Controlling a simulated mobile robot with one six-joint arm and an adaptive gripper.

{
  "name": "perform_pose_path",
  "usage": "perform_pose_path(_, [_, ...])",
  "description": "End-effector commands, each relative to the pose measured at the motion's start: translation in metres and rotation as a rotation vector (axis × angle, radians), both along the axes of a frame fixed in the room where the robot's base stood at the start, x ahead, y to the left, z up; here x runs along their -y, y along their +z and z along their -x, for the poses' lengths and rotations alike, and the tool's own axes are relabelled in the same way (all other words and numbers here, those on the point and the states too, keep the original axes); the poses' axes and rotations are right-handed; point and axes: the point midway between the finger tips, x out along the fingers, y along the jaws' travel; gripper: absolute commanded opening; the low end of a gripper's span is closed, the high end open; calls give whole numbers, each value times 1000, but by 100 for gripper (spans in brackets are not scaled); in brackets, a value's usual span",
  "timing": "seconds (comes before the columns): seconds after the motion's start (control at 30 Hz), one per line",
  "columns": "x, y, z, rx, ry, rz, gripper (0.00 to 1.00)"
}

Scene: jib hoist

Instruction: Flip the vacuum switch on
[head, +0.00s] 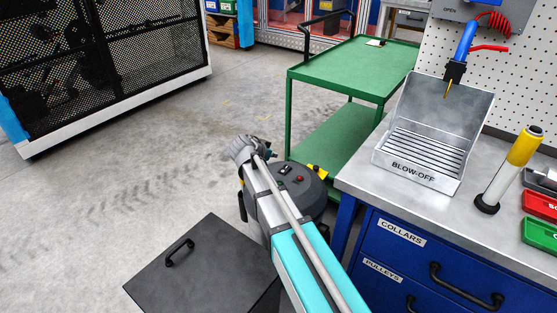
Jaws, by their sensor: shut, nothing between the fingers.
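The vacuum (314,194) is a dark grey round canister on the floor beside the workbench. On its top I see a small red part (299,180) and a small black-and-white part (284,170); I cannot tell which is the switch or how it is set. My arm crosses in front of the vacuum and hides part of its body. My gripper (245,149), grey, is at the far end of the arm, over the vacuum's upper left side in the picture. It is shut and empty. Its fingertips are hard to make out, and I cannot tell whether it touches the vacuum.
A green cart (350,68) stands behind the vacuum. To the right is a workbench (356,179) with blue drawers, a metal blow-off tray (388,160) and a yellow-white cylinder (510,165). A black panel with a handle (215,270) is at lower left. The floor at left is clear.

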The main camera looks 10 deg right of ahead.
Motion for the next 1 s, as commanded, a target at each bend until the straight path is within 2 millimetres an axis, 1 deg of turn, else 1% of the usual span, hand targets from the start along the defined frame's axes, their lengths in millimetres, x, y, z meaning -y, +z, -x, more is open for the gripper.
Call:
perform_pose_path(0.27, [12,-16,-13,0,-1,0,0])
perform_pose_path(0.9, [57,-66,-57,-1,-1,-1,0])
perform_pose_path(1.0, [56,-74,-55,-1,-1,0,0])
